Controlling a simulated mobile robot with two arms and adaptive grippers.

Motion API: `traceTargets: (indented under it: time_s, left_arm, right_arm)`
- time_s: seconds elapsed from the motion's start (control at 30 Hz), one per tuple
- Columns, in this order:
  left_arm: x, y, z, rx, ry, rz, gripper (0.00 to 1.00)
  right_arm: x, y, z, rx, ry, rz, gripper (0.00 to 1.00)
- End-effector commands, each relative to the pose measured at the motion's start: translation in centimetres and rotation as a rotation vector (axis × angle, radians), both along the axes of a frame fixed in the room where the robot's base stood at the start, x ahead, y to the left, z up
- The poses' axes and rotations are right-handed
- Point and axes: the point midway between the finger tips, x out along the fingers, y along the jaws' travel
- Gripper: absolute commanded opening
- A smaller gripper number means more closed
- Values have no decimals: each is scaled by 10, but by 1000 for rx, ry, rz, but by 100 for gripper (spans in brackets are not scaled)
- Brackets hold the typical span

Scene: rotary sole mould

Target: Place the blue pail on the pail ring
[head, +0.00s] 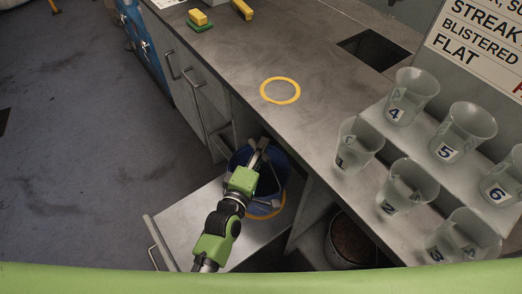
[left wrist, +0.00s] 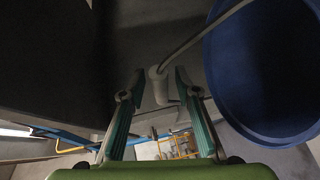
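The blue pail (head: 281,170) stands low on the pulled-out drawer or shelf in the head view, partly hidden by my left arm. It fills the right side of the left wrist view (left wrist: 265,70). Its wire handle carries a pale grip (left wrist: 159,88). My left gripper (head: 262,152) is at the pail's top. In the left wrist view its two teal fingers (left wrist: 159,76) are apart on either side of the grip, with small gaps showing. A yellow ring (head: 280,90) lies bare on the grey counter. Another yellow ring (head: 268,212) shows at the pail's base. My right gripper is out of view.
The grey counter edge (head: 240,98) is above and beyond the pail. Several numbered clear beakers (head: 411,97) stand at the right. A pot with brown contents (head: 351,243) stands below the counter. The pulled-out metal drawer (head: 190,220) has free room at its left.

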Motion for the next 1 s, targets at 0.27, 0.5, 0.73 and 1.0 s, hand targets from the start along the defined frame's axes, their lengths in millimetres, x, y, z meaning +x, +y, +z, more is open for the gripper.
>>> traceTargets:
  time_s: [0.27, 0.5, 0.73, 1.0]
  left_arm:
    - [0, 0, 1, 0, 0, 0, 29]
    - [-25, 9, 6, 0, 3, 0, 29]
    - [-72, 27, 13, 1, 4, -1, 29]
    - [-106, 40, 21, 0, 1, -1, 29]
  right_arm:
    - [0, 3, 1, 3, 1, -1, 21]
    - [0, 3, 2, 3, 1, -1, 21]
    - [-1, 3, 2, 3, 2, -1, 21]
    - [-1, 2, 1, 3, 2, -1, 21]
